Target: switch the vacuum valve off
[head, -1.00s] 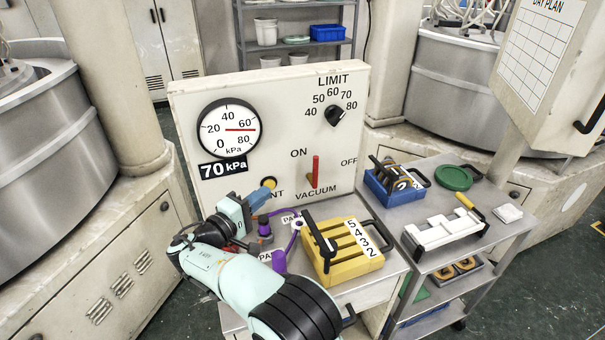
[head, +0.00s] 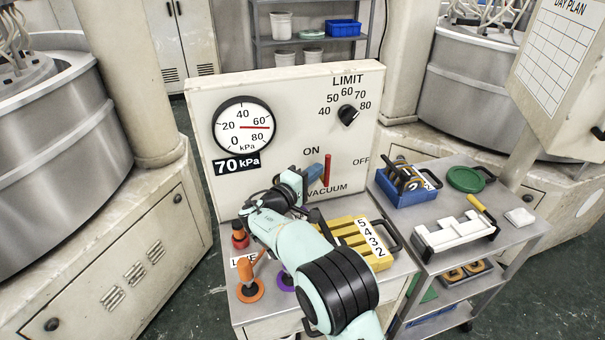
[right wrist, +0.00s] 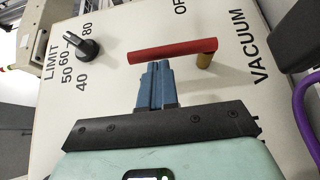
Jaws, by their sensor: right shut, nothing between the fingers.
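The vacuum valve's red lever (head: 327,170) stands upright on the white panel (head: 200,120), pointing towards ON, with OFF to its right. In the right wrist view the lever (right wrist: 172,50) runs sideways from its brass pivot (right wrist: 205,58). My right gripper (head: 317,170) is shut and empty. Its blue fingertips (right wrist: 157,68) are close beside the lever, on the side away from OFF. I cannot tell whether they touch it. The gauge (head: 242,127) needle points between 60 and 80. My left gripper is not in view.
Below the panel, a yellow block holder (head: 352,227) and orange-handled tool (head: 246,284) stand on the bench. The limit knob (head: 348,115) is above the lever. A cart with a blue bin (head: 405,197) and white tray (head: 455,238) stands right. The panel right of the lever is clear.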

